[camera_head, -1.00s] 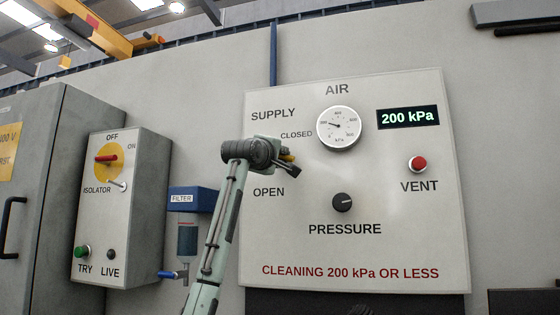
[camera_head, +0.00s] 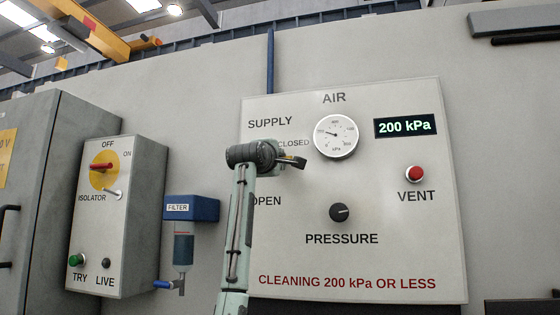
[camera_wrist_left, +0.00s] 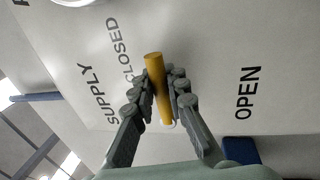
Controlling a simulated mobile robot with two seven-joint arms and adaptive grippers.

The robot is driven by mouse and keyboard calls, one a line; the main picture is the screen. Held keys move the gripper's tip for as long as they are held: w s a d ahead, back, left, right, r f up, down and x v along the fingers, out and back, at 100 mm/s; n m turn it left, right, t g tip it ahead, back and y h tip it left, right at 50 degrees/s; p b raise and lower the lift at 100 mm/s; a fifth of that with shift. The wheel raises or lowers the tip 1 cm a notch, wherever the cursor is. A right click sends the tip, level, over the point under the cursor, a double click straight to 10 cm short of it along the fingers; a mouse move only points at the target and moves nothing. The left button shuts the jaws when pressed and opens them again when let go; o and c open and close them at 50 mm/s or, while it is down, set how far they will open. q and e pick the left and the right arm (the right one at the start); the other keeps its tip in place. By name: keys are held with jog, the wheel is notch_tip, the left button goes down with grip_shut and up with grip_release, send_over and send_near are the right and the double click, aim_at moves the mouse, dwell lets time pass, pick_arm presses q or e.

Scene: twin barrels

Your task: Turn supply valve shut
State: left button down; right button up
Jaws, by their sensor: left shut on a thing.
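The supply valve's yellow handle (camera_wrist_left: 158,88) is between the fingers of my left gripper (camera_wrist_left: 163,90) in the left wrist view. The fingers are shut on it, one on each side. The printed CLOSED label (camera_wrist_left: 124,50) is left of the handle and the OPEN label (camera_wrist_left: 248,92) is to its right. In the head view my left gripper (camera_head: 292,162) is at the panel, just below the CLOSED label and above OPEN. My wrist and gripper hide most of the valve there. My right gripper is not in view.
The air panel (camera_head: 400,240) carries a gauge (camera_head: 336,136), a 200 kPa display (camera_head: 405,127), a red VENT button (camera_head: 414,174) and a black PRESSURE knob (camera_head: 339,212). Left of my arm are a blue filter (camera_head: 190,208) and the isolator box (camera_head: 118,230).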

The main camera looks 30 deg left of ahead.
pick_arm(q)
jog(key=c, duration=1.5)
grip_release()
jog(key=v, duration=1.2)
